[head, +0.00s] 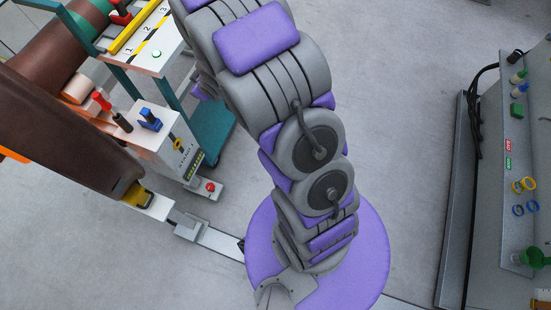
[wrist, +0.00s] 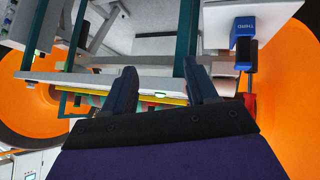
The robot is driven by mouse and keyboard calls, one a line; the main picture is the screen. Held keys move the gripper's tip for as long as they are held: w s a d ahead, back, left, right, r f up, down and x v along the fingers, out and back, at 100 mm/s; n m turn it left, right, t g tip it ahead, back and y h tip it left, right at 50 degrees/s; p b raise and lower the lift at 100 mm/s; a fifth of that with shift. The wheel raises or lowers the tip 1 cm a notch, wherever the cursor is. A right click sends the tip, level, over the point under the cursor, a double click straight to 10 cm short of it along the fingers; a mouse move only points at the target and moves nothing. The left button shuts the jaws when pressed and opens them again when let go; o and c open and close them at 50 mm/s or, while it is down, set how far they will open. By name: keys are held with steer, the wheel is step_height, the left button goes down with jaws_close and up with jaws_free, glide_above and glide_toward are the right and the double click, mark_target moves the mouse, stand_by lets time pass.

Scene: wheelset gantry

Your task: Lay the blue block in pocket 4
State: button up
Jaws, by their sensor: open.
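The blue block (head: 150,119) sits on top of a white cabinet (head: 158,141) at the left in the head view. A blue block with lettering (wrist: 243,28) also shows at the upper right in the wrist view, apart from my gripper. A white panel with printed numbers (head: 155,58) and a yellow-black stripe lies at the upper left in the head view. I cannot make out pocket 4. My gripper (wrist: 160,70) is open, its two dark fingers apart, with nothing held between them. It is outside the head view, where only my arm shows.
A yellow bar (head: 131,28) lies along the panel. A teal frame (head: 213,130) and a large brown shaft (head: 60,130) are nearby. A grey control console (head: 500,190) stands at the right. Floor between is clear.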

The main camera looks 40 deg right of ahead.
steer(key=s+d+r+m+g+h, duration=0.1)
steer(key=s+d+r+m+g, duration=0.1)
steer(key=s+r, duration=0.3)
steer(key=s+d+r+m+g+h, duration=0.1)
steer(key=s+d+r+g, duration=0.1)
steer(key=s+r, duration=0.4)
steer(key=s+g, duration=0.1)
steer(key=s, duration=0.4)
steer(key=shift+s+d+r+m+h, duration=0.15)
steer(key=shift+s+m+h, duration=0.25)
steer(key=s+a+r+g, duration=0.1)
steer(key=s+r+g, duration=0.1)
steer(key=s, duration=0.6)
steer(key=s+a+r+m+g+y, duration=0.1)
steer(key=s+a+r+g, duration=0.1)
steer(key=s, duration=0.6)
steer(key=s+a+r+m+g, duration=0.1)
steer(key=s+r, duration=0.2)
steer(key=s, duration=0.6)
steer(key=shift+a+r+g+y, duration=0.25)
steer(key=shift+a+g+y, duration=0.05)
steer(key=shift+a+g, duration=0.1)
